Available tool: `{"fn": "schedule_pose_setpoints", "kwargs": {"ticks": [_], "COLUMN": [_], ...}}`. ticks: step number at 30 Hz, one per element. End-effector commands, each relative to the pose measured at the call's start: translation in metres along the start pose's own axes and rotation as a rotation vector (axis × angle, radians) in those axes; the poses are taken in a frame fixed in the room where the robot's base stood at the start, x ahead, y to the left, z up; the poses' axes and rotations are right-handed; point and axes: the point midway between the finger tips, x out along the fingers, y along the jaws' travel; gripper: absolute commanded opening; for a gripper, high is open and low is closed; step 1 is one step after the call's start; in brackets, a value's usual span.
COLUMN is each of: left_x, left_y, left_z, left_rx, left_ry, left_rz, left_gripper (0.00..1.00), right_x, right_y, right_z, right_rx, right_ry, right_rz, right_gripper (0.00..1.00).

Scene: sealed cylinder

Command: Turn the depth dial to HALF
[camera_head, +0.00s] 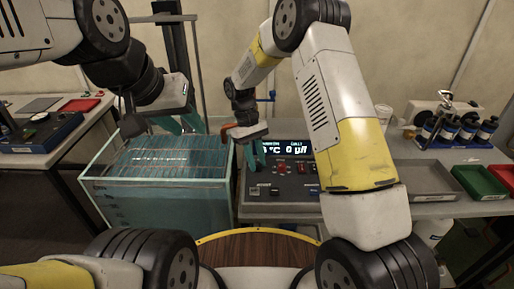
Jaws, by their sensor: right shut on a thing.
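The grey control panel (285,190) stands on the bench at the centre, with a lit display (290,150), red controls and small labels that I cannot read. My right gripper (255,161) points down at the panel's left part, beside the display. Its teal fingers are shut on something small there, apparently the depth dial. The fingers hide the dial, so its setting cannot be read. My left gripper (182,123) is above the back of the glass water tank, its teal fingers apart and empty.
The glass water tank (160,205) stands left of the panel. On the right bench are a rack of dark bottles (455,131), a grey tray (440,182), a green tray (480,182) and a red tray (503,173). A side table at left holds a blue device (35,135).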

Motion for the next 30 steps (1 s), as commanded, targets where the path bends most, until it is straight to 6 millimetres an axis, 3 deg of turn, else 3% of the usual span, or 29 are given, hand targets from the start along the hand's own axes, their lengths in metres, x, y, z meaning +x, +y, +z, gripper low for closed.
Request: {"fn": "schedule_pose_setpoints", "kwargs": {"ticks": [9,10,13,23,30], "left_x": [0.000,0.000,0.000,0.000,0.000], "left_y": [0.000,0.000,0.000,0.000,0.000], "left_z": [0.000,0.000,0.000,0.000,0.000], "left_rx": [0.000,0.000,0.000,0.000,0.000], "left_ry": [0.000,0.000,0.000,0.000,0.000], "left_rz": [0.000,0.000,0.000,0.000,0.000], "left_gripper": [0.36,0.36,0.36,0.36,0.36], "right_x": [-0.001,-0.001,-0.001,-0.002,-0.033], "right_y": [0.001,0.001,0.001,0.000,0.000], "right_z": [-0.001,-0.001,-0.001,0.000,-0.001], "right_rx": [-0.001,-0.001,-0.001,0.000,0.000], "right_ry": [0.004,0.004,0.003,0.001,0.006], "right_rz": [0.002,0.002,0.002,0.001,0.001], "right_gripper": [0.00,0.27,0.47,0.47,0.47]}}
